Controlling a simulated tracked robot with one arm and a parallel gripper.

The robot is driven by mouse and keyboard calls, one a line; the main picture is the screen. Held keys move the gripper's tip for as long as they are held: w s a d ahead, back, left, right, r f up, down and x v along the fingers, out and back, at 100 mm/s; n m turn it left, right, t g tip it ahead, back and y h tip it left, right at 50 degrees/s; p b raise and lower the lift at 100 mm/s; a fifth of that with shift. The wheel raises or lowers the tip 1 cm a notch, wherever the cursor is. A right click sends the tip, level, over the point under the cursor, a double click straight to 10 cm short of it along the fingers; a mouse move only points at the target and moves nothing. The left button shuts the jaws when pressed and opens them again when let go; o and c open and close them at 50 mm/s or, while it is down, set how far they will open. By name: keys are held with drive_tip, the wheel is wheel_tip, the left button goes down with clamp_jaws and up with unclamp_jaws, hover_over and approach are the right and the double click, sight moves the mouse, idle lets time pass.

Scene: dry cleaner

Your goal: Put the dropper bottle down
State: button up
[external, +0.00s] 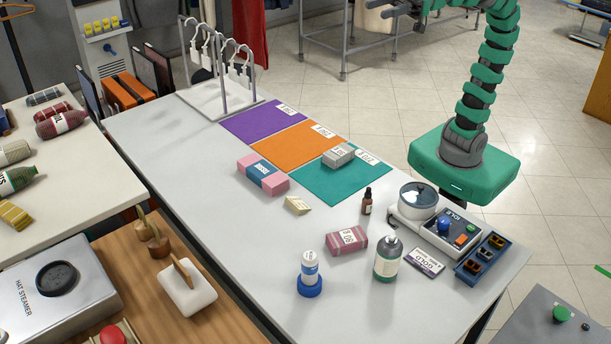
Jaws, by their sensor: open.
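The dropper bottle (367,204), small and brown with a dark dropper cap, stands upright on the pale table (215,215). It is just in front of the teal mat (335,188) and left of the round-lidded device. Nothing is touching it. My gripper (372,8) is at the top edge of the view, partly cut off, high above and well apart from the bottle. It is open, and I see nothing held in it.
Near the bottle are a white-labelled bottle (387,262), a pink wrapped block (346,241), a beige wedge (297,205) and the lidded device (419,196). A blue-based bottle (309,272) stands at the front. The table's left middle is clear.

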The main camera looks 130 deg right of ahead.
drive_tip(key=s+a+g+y, duration=0.1)
drive_tip(key=s+a+y, duration=0.1)
drive_tip(key=s+a, duration=0.2)
drive_tip(key=shift+a+y, duration=0.4)
drive_tip(key=shift+a, duration=0.25)
drive_tip(key=shift+r, duration=0.1)
idle(0.5)
